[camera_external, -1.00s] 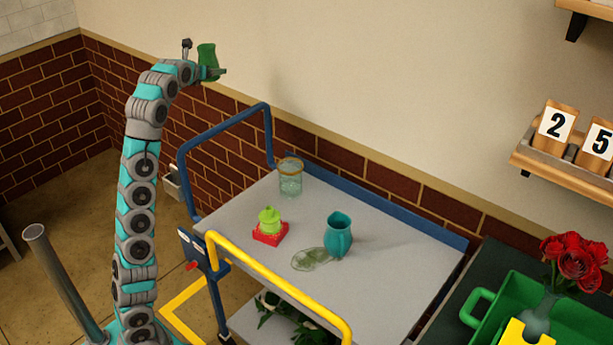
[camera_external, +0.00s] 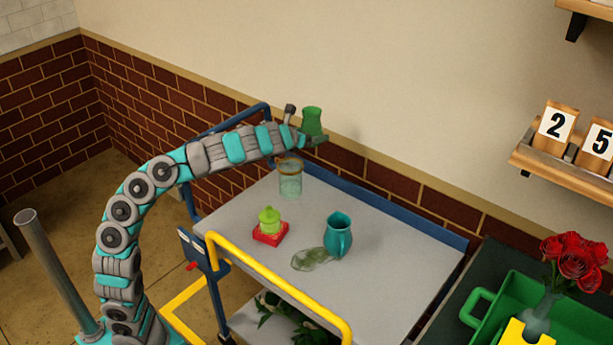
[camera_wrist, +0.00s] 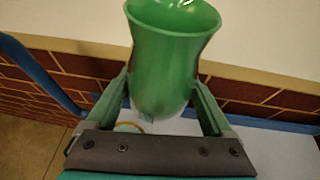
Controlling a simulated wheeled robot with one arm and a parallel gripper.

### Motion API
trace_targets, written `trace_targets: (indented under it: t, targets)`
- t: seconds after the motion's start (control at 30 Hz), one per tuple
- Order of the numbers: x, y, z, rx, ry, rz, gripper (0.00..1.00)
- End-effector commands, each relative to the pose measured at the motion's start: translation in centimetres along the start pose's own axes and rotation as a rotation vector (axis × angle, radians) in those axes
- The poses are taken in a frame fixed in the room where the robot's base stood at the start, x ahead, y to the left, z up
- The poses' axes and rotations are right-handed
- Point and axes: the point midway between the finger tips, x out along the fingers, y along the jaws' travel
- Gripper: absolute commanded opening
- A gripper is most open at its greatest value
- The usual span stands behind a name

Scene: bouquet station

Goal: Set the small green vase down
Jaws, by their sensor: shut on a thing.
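The small green vase (camera_external: 312,120) is held upright in my gripper (camera_external: 314,139), above the far part of the cart's grey top (camera_external: 385,265). In the wrist view the vase (camera_wrist: 168,60) stands between the two fingers of my gripper (camera_wrist: 165,98), its open mouth toward the top. The fingers are shut on its lower body. The vase is apart from the cart top, with the brick wall behind it.
On the cart top are a glass jar (camera_external: 290,180), a lime-green pot on a red base (camera_external: 269,224), a teal pitcher (camera_external: 338,236) and a clear glass item lying down (camera_external: 312,260). Blue (camera_external: 228,122) and yellow (camera_external: 285,288) rails edge the cart. The right part of the top is clear.

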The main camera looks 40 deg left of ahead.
Motion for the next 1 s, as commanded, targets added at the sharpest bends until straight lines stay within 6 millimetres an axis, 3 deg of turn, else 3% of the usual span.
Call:
trace_targets:
  t: [0.03,0.2,0.4,0.6,1.0]
  targets:
    - [0.3,-1.8,-1.4,0.01,0.001,-0.002,0.0]
    - [1.1,-6.4,-6.3,0.007,-0.001,0.013,0.0]
    - [1.2,-9.9,-10.6,-0.009,-0.007,0.029,0.0]
    - [1.3,-11.1,-12.4,-0.02,-0.013,0.041,0.0]
    - [2.7,-11.0,-15.7,-0.022,-0.012,0.043,0.0]
